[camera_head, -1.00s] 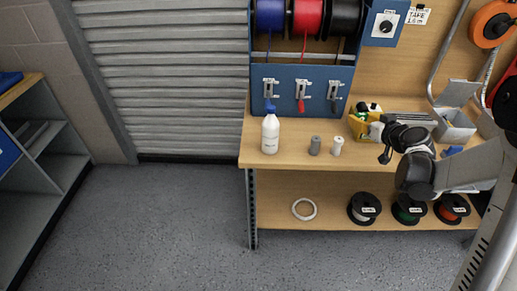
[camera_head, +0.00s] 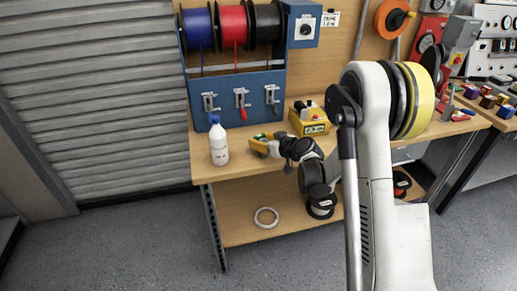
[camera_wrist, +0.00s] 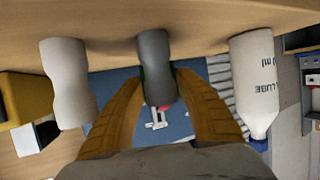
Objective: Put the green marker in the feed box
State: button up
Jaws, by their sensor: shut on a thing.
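My gripper (camera_head: 261,146), with yellow fingers, is low over the bench, right of the white bottle. In the wrist view the scene is upside down; the fingers (camera_wrist: 158,98) are shut around a dark grey waisted cylinder (camera_wrist: 155,58). The cylinder's base is at or close to the bench top. Dark green shows at the inner fingertips; I cannot tell whether it is pads or another thing. I cannot pick out a separate green marker. A yellow box (camera_head: 310,120) with a label stands behind my gripper. I cannot tell which container is the feed box.
A white cylinder (camera_wrist: 68,82) and the white bottle (camera_wrist: 254,80) flank the grey one; the bottle also shows in the head view (camera_head: 218,145). A blue spool rack (camera_head: 232,62) stands behind. A white ring (camera_head: 266,217) lies on the lower shelf. My arm hides the bench's right part.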

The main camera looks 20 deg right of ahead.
jog(key=shift+f+b, duration=0.3)
jog(key=shift+f, duration=0.8)
jog(key=shift+f, duration=0.2)
jog(key=o, duration=0.9)
jog(key=shift+r, duration=0.15)
